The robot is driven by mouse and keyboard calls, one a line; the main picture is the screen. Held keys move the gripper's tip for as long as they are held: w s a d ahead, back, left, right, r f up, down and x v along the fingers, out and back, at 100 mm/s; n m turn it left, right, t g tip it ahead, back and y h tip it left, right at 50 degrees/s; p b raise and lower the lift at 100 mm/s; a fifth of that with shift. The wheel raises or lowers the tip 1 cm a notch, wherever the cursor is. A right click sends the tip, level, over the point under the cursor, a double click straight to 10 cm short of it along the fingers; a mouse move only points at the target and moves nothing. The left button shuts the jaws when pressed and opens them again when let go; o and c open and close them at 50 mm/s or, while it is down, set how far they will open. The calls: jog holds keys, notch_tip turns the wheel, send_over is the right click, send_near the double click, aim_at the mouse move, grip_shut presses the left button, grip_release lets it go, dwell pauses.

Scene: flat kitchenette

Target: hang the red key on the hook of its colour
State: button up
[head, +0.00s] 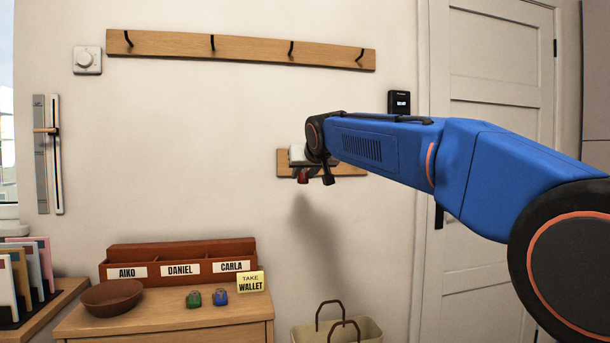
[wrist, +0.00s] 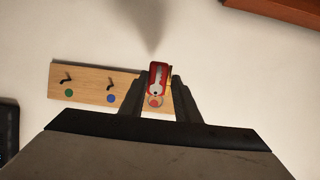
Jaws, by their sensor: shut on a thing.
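The red key (head: 304,178) is held in my gripper (head: 313,176), which is shut on it in front of the small wooden key rack (head: 284,163) on the wall. In the wrist view the red key (wrist: 158,74) sits between the two fingers over one end of the rack (wrist: 92,79). A red dot (wrist: 155,101) shows there beside the key. The other two hooks are bare, one by a green dot (wrist: 69,93) and one by a blue dot (wrist: 111,99). The red hook is hidden, so I cannot tell whether the key touches it.
A long coat rack (head: 250,48) hangs above. Below left, a cabinet (head: 165,318) carries a letter organiser (head: 180,270), a brown bowl (head: 111,297), a green key fob (head: 193,299) and a blue one (head: 220,296). A basket (head: 372,332) stands beneath the rack.

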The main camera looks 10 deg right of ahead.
jog(key=r+x, duration=0.1)
jog(key=x, duration=0.6)
jog(key=shift+w+r, duration=0.2)
jog(key=shift+w, duration=0.5)
dwell(0.4)
jog(key=shift+a, duration=0.1)
dwell(0.5)
jog(key=o, duration=1.1)
